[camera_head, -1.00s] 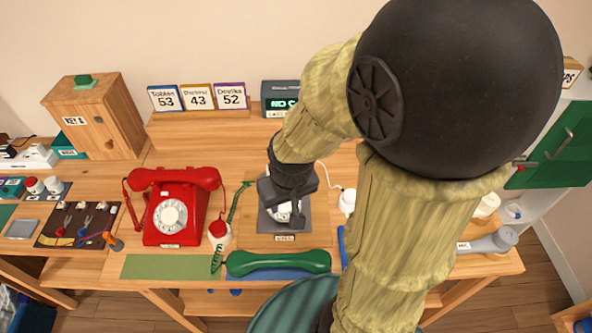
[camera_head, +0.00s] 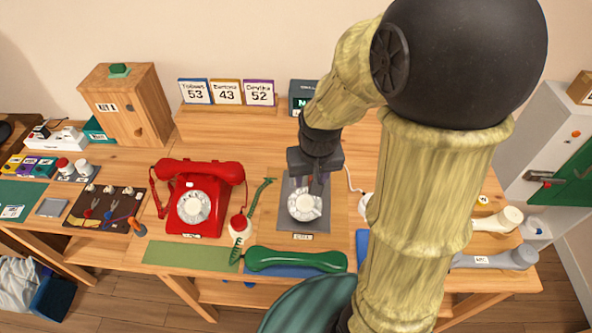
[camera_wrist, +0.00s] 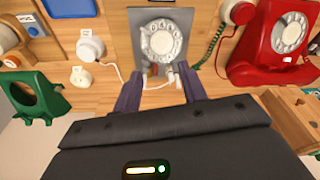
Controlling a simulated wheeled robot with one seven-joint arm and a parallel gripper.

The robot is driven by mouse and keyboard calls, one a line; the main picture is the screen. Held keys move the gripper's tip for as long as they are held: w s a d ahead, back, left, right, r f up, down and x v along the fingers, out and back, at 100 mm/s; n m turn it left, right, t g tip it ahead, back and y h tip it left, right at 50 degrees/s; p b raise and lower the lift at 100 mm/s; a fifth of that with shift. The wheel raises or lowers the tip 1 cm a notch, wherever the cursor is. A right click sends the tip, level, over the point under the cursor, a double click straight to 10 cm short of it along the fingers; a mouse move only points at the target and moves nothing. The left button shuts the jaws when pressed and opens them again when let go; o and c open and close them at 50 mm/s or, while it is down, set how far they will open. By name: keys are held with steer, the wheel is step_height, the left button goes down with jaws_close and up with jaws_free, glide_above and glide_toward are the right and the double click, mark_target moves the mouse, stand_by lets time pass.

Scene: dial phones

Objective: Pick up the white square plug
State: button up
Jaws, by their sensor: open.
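My gripper (camera_head: 318,184) is open and points down over the back of a grey plate (camera_head: 322,222) that bears a white rotary dial (camera_head: 305,205). In the wrist view its two dark fingers (camera_wrist: 160,72) stand apart just behind the dial (camera_wrist: 161,40). A small white piece (camera_wrist: 171,78) with a thin white cord shows between the fingertips, not clearly held. I cannot tell if it is the white square plug. Another small white squarish piece (camera_wrist: 82,76) lies left of the fingers, beside a round white part (camera_wrist: 90,47) with the cord.
A red phone (camera_head: 201,202) stands left of the plate, with a red-and-white piece (camera_head: 240,228) between. A green handset (camera_head: 297,261) lies in front. A wooden cabinet (camera_head: 128,108) and number cards (camera_head: 227,92) stand behind.

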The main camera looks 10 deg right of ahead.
steer(key=w+r+m+g+p, duration=0.2)
steer(key=w+p, duration=0.3)
steer(key=w, duration=1)
steer(key=shift+w+m+p, duration=0.3)
steer(key=shift+m+p, duration=0.1)
steer(key=shift+f, duration=0.15)
step_height(320, 180, down, 12)
steer(key=shift+p, duration=1.2)
steer(key=shift+f, duration=0.15)
steer(key=shift+f+p, duration=1.05)
steer(key=shift+f, duration=1.4)
